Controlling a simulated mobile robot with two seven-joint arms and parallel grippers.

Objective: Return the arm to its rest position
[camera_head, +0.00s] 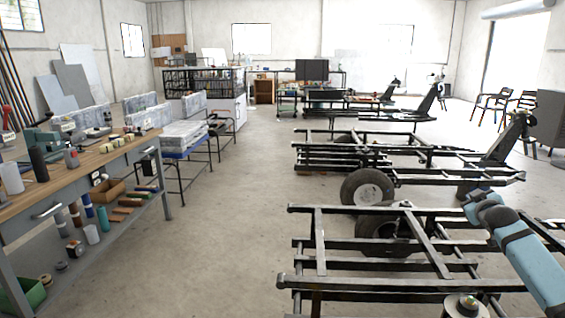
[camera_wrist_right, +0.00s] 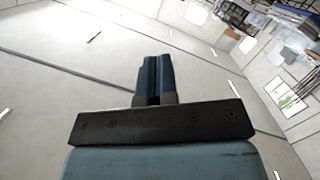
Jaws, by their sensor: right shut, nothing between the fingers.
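My right arm (camera_head: 535,268) comes in from the lower right in the head view, light blue with dark bands. Its far end is over the right part of the nearest black metal frame (camera_head: 360,245). In the right wrist view my right gripper (camera_wrist_right: 155,62) shows as two dark blue fingers pressed side by side, shut with nothing between them. Pale walls or floor and, at the upper right, blurred shelving lie behind the fingers. My left gripper is in neither view.
A wooden-topped workbench (camera_head: 100,165) with tools and bottles runs along the left. Several more black frames with wheels (camera_head: 367,187) stand to the right and farther back. Bare concrete floor (camera_head: 215,250) lies between bench and frames. A round metal part (camera_head: 465,303) sits at the bottom edge.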

